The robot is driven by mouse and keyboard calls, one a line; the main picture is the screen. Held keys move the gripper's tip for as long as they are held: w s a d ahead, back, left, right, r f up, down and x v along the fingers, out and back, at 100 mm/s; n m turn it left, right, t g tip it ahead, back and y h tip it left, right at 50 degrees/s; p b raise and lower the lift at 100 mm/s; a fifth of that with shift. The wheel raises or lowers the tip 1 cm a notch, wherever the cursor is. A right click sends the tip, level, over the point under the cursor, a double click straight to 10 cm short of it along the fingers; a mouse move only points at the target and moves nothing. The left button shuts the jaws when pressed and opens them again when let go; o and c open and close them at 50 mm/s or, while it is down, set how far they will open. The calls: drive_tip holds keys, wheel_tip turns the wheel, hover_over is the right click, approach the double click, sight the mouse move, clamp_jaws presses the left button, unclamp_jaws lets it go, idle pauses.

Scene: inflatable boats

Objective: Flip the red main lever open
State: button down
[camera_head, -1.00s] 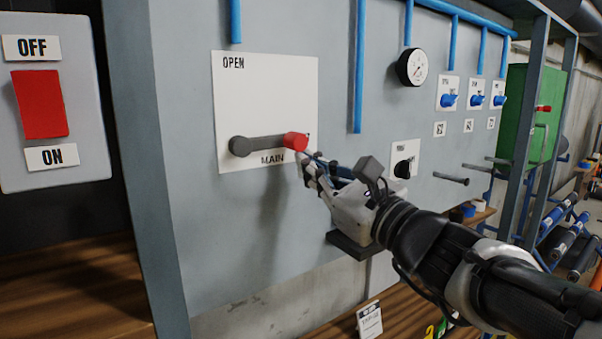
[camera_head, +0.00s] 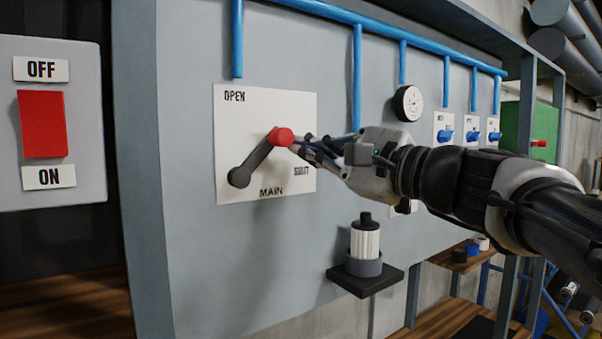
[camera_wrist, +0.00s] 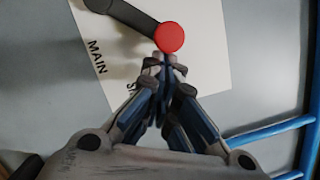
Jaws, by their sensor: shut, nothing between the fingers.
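The main lever (camera_head: 258,161) is a dark grey arm with a red knob (camera_head: 281,137) at its end. It is mounted on a white plate (camera_head: 240,115) marked OPEN at the top left, SHUT at the right and MAIN below. The lever points up and to the right, between the two marks. My gripper (camera_head: 297,143) is shut and empty, its fingertips at the knob's right side. In the wrist view, the fingertips (camera_wrist: 170,62) are just below the red knob (camera_wrist: 169,37) and appear to touch it.
A red OFF/ON switch (camera_head: 43,124) is on a grey box at the left. Blue pipes (camera_head: 357,75) and a gauge (camera_head: 408,103) are above and right. A small shelf (camera_head: 365,277) holding a white cylinder (camera_head: 365,240) juts out below my gripper.

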drive_tip(key=shift+s+a+r+n+g+h, duration=0.15)
drive_tip(key=shift+s+a+r+n+g, duration=0.25)
drive_tip(key=shift+a+r+n, duration=0.75)
drive_tip(key=shift+s+a+r+n+g+h, duration=0.2)
drive_tip(key=shift+s+a+r+n, duration=0.35)
drive_tip(key=shift+n, duration=1.25)
drive_tip(key=shift+s+a+r+n+g+h, duration=0.25)
drive_tip(key=shift+s+a+r+n, duration=0.35)
drive_tip(key=shift+r+n, duration=0.7)
drive_tip(key=shift+f, duration=0.15)
drive_tip(key=shift+w, duration=0.1)
